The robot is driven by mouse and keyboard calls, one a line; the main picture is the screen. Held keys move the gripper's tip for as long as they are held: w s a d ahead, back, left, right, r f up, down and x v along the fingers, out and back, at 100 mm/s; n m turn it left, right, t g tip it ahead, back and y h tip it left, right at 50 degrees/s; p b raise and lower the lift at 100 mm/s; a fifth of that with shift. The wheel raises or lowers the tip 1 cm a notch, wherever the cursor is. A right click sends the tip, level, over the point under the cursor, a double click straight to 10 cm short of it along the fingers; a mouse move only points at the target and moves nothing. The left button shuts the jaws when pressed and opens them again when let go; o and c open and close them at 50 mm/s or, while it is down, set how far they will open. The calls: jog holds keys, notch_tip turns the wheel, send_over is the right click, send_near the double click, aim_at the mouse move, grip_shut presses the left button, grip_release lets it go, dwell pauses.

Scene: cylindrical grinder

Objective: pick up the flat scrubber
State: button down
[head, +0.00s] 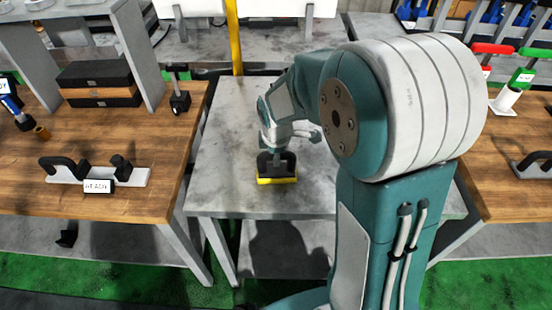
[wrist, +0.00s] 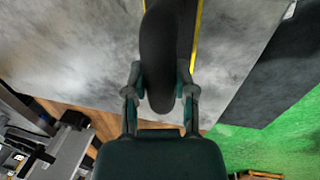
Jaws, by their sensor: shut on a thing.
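The flat scrubber (head: 277,168) has a black handle and a yellow edge at its base. In the head view it is at the grey table's near half, below my gripper (head: 282,137). In the wrist view the scrubber's black handle (wrist: 163,50) runs between the two fingers of my gripper (wrist: 161,92). The fingers are shut on the handle. A strip of yellow shows along its right side. The head view does not clearly show whether the scrubber's base touches the table.
The grey table (head: 230,130) is otherwise mostly bare. A wooden bench (head: 130,205) on the left bears a white holder with black parts (head: 95,175) and stacked dark boxes (head: 98,80). A yellow post (head: 235,38) stands behind the table. Another wooden bench (head: 490,195) is at right.

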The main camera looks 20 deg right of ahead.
jog(key=shift+r, duration=0.55)
jog(key=s+d+r, duration=0.3)
jog(key=s+r, duration=0.8)
jog(key=s, duration=0.2)
jog(key=shift+s+r, duration=0.35)
